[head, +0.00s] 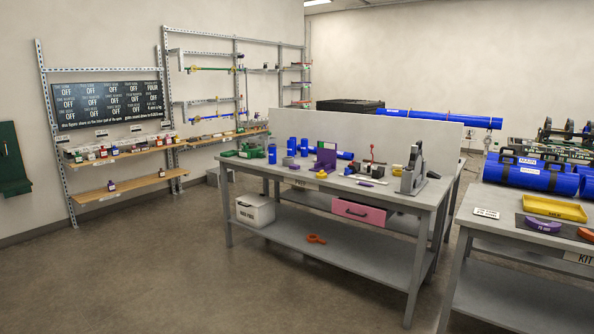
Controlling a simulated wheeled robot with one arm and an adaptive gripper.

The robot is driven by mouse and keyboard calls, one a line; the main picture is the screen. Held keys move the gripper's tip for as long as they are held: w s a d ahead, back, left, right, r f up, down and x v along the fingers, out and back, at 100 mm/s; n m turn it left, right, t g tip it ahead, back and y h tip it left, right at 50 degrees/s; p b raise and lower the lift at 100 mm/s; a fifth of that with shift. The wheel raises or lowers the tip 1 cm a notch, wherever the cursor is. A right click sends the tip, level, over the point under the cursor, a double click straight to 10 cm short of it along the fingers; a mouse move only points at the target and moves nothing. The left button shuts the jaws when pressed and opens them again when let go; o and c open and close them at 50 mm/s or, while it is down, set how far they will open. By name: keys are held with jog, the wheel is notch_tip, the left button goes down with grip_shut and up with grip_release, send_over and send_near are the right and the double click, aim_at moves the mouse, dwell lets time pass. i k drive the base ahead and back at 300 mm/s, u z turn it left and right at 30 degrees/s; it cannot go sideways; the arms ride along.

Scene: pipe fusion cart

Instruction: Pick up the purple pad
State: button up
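Several purple things show in the head view, and I cannot tell for sure which is the pad. A purple upright piece (326,157) stands on the middle workbench among blue cylinders. A small purple-grey block (288,161) sits to its left on the same bench. A flat purple curved piece (543,225) with a light label lies on the right table, at the left of a dark mat. My gripper is not in view.
The middle workbench (270,171) holds blue cylinders, a grey clamp-like device (412,172) and a pink drawer (359,212). The right table (473,227) carries a yellow tray (554,208) and blue pipes (532,174). Open floor (150,275) lies at left; a narrow gap separates the tables.

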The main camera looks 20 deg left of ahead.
aim_at(295, 168)
jog(key=u, duration=0.35)
jog(key=i, duration=0.85)
jog(key=u, duration=0.7)
jog(key=i, duration=1.95)
jog(key=z, duration=0.5)
jog(key=i, duration=0.75)
jog(key=z, duration=0.25)
jog(key=k, duration=0.55)
jog(key=u, duration=0.65)
jog(key=i, duration=0.55)
jog(key=u, duration=0.9)
jog(key=i, duration=1.25)
jog(key=z, duration=0.55)
jog(key=i, duration=1)
jog(key=z, duration=0.75)
